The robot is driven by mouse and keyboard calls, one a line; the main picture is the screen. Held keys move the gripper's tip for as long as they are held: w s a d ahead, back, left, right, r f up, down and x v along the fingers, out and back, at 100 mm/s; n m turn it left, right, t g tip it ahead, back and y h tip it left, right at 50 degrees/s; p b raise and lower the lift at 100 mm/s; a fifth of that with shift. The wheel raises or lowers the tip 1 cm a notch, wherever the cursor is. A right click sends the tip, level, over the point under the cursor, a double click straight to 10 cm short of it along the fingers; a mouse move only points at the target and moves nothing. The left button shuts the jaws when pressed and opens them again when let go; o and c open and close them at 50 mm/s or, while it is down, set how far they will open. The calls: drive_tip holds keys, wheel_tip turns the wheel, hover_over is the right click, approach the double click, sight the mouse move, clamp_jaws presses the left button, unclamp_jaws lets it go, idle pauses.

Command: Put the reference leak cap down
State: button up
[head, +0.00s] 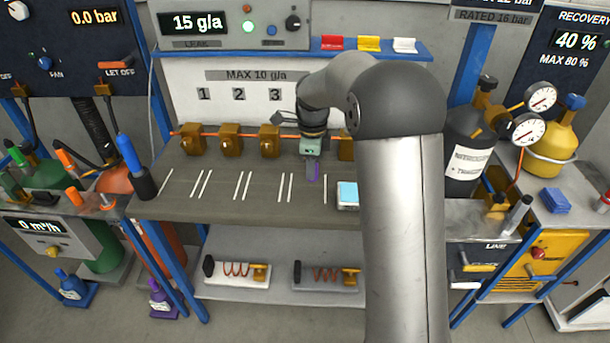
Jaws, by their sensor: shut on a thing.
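My gripper (311,172) is over the grey workbench, right of the middle, and points down in front of the row of brass fittings. It is shut on a small purple piece at its fingertips, which appears to be the reference leak cap (315,171). The cap is small and partly hidden by the fingers. I cannot tell whether it touches the bench. A light blue pad with a pale rim (347,194) lies on the bench to the right of the gripper, partly behind my arm.
Several brass fittings (231,145) sit on an orange pipe along the back of the bench (216,207). White lines mark the bench top, which is mostly clear at left. A black-and-blue probe (136,166) stands at the left edge. A blue shelf (280,48) holds coloured blocks above.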

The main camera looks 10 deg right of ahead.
drive_tip(key=w+f, duration=0.2)
drive_tip(key=f, duration=0.1)
drive_tip(key=w+f, duration=0.1)
drive_tip(key=shift+w+a+f+p, duration=0.15)
drive_tip(key=shift+w+f+p, duration=0.15)
drive_tip(key=shift+p, duration=0.1)
drive_tip(key=shift+f, duration=1.65)
drive_tip(key=shift+f, duration=0.2)
drive_tip(key=o, duration=1)
drive_tip(key=shift+c, duration=0.2)
